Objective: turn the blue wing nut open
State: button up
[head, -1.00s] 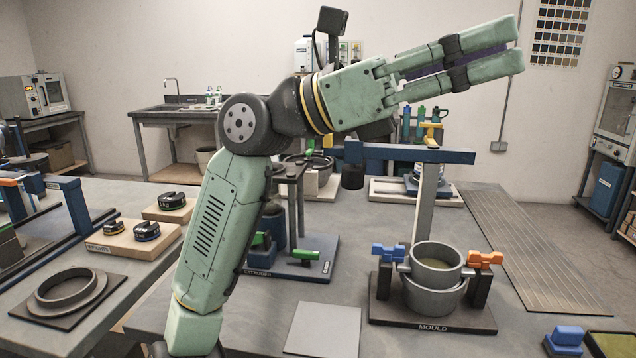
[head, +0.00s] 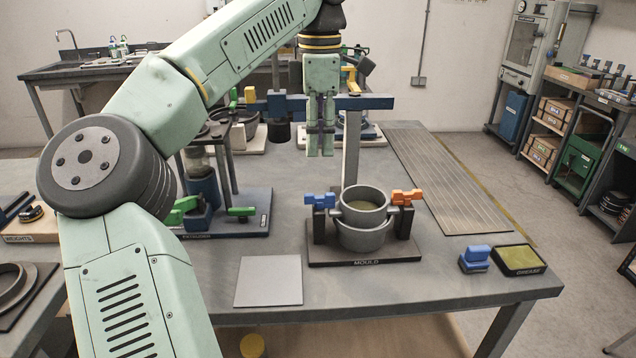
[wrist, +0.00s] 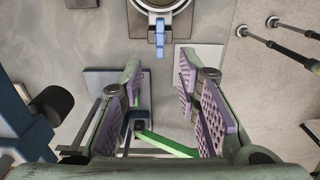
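The blue wing nut (head: 320,200) sits at the left side of the mould (head: 365,235), by the round pot. In the wrist view the blue wing nut (wrist: 159,38) shows at the top, just below the ring of the mould (wrist: 160,5). My gripper (head: 320,155) points down, above the blue wing nut and apart from it. In the wrist view my gripper (wrist: 159,68) has a wide empty gap between its pads, so it is open. The wing nut lies beyond the fingertips in that view. An orange wing nut (head: 407,197) is on the mould's right side.
The extruder with green handles (head: 241,211) stands left of the mould. A blue beam (head: 365,102) on a grey post stands behind the mould, close to my gripper. A flat grey plate (head: 269,281) lies in front. A blue block (head: 475,259) and grease pad (head: 520,260) lie right.

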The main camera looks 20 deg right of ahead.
aim_at(320, 197)
notch_tip(320, 197, down, 10)
jog(key=shift+d+f, duration=0.1)
jog(key=shift+f, duration=0.15)
grip_shut()
dwell(0.5)
